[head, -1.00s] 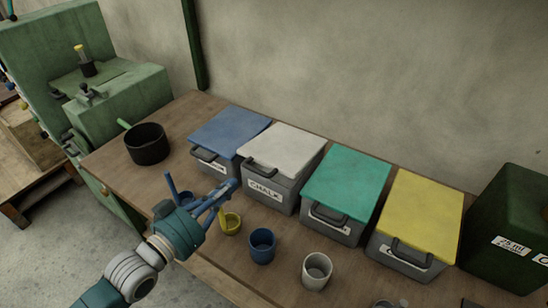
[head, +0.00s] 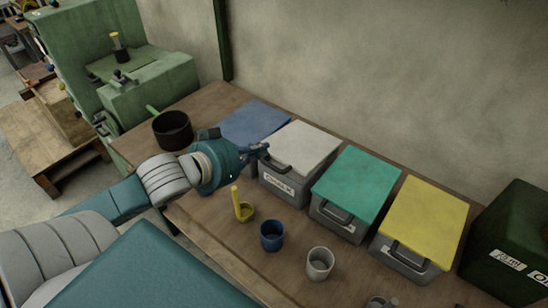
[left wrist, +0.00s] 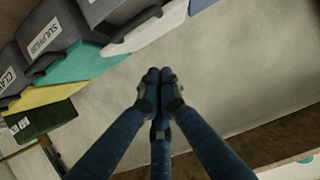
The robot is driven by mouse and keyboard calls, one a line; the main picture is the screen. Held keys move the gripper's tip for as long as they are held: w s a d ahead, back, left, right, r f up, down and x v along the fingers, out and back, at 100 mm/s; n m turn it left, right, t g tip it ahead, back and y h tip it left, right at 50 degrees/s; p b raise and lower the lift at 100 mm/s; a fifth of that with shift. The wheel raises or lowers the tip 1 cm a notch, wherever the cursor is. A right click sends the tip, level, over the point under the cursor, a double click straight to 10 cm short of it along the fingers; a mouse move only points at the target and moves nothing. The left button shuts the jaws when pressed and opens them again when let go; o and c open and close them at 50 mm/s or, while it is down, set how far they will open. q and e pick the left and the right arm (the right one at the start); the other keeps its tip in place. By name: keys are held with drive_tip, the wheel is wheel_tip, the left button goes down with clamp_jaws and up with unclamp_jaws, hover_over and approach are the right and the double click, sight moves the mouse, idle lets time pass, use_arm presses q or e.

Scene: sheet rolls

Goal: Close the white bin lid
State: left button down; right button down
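The white lid (head: 303,146) lies flat on the grey bin labelled CHALK (head: 284,187), with no gap that I can see. It also shows in the left wrist view (left wrist: 150,36), at the top. My left gripper (head: 264,150) is at the lid's left front corner, over the edge of the blue-lidded bin. I cannot tell whether it touches the lid. In the left wrist view its fingertips (left wrist: 160,76) are together with nothing visible between them. My right gripper is not in view.
A blue lid (head: 253,122) is at the left, partly behind my gripper. A teal lid (head: 357,187) and a yellow lid (head: 425,220) are to the right. A black pot (head: 173,131) and several cups, one blue (head: 272,236), stand on the bench. A wall rises behind.

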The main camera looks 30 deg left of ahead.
use_arm(q)
drive_tip(key=p, duration=0.1)
hover_over(269, 165)
drive_tip(key=w, duration=0.3)
wheel_tip(269, 165, down, 3)
drive_tip(key=shift+s+d+f+p, duration=0.1)
drive_tip(key=shift+s+f+p, duration=0.45)
drive_tip(key=shift+s+f, duration=0.85)
drive_tip(key=shift+s, duration=0.15)
drive_tip(key=shift+f, duration=0.2)
wheel_tip(269, 165, down, 6)
drive_tip(key=s+t+b, duration=0.1)
drive_tip(key=b, duration=0.3)
drive_tip(key=shift+s, duration=0.15)
